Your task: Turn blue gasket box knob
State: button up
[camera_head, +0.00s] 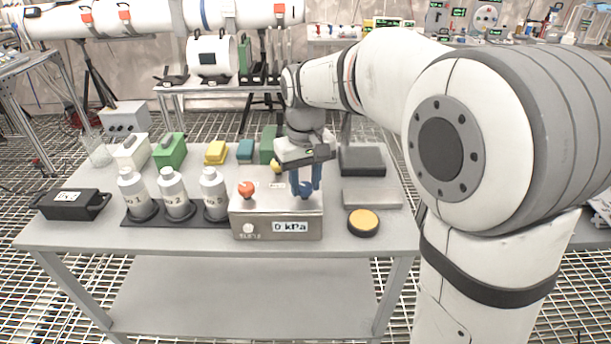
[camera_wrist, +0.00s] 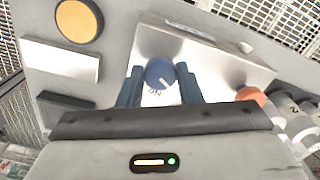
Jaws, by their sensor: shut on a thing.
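The gasket box (camera_head: 234,222) is a grey metal box on the table, with a display reading 0 kPa on its front. Its blue knob (camera_head: 304,190) is on the top face, at the right. In the wrist view my gripper (camera_wrist: 160,88) is shut on the blue knob. The head view partly hides the knob behind the fingers.
An orange-red knob (camera_head: 246,188) sits on the box's left side. Several labelled bottles (camera_head: 174,193) stand left of the box. A yellow round button (camera_head: 363,222) and a flat grey plate (camera_head: 372,194) lie to its right. Coloured boxes (camera_head: 215,152) stand behind.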

aim_at(305, 187)
jog(key=shift+m, duration=0.5)
jog(key=o, duration=1)
jog(key=shift+r+p, duration=0.85)
jog(key=shift+r, duration=3.1)
